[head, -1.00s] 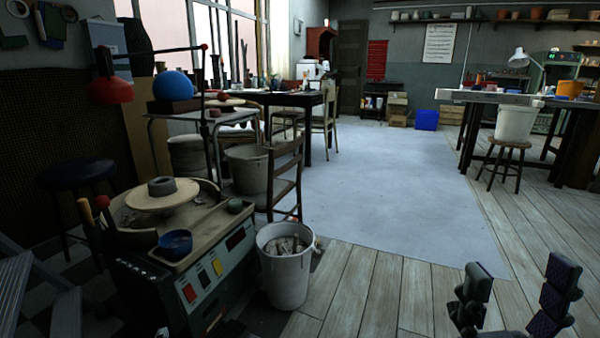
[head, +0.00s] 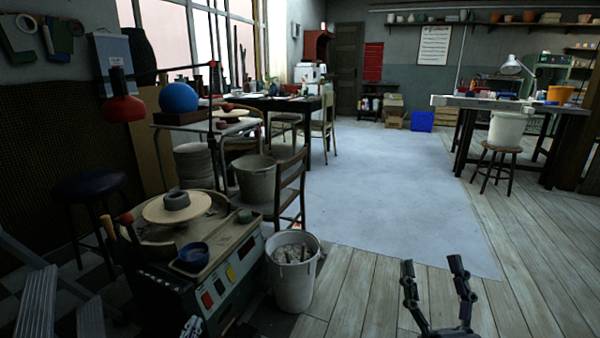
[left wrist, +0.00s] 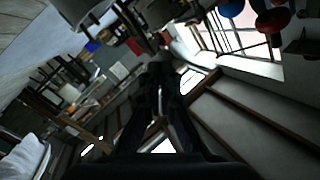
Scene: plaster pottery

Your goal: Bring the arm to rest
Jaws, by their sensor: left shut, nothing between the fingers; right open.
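My right gripper (head: 436,285) is at the bottom right of the head view. Its two dark fingers point up, spread apart with nothing between them, over the wooden floor. What looks like the tip of my left gripper (head: 190,326) just shows at the bottom edge, in front of the pottery wheel. In the left wrist view my left gripper (left wrist: 160,80) is dark and shut, with nothing visible between its fingers. Beyond it that view shows the room tilted, with windows and wall. Most of my left arm is out of the head view.
The pottery wheel (head: 178,207) with a grey clay ring stands at left, a blue bowl (head: 193,253) on its front. A white bucket (head: 293,272) stands beside it. A wooden chair (head: 290,190) is behind. The floor (head: 400,205) in the middle is clear.

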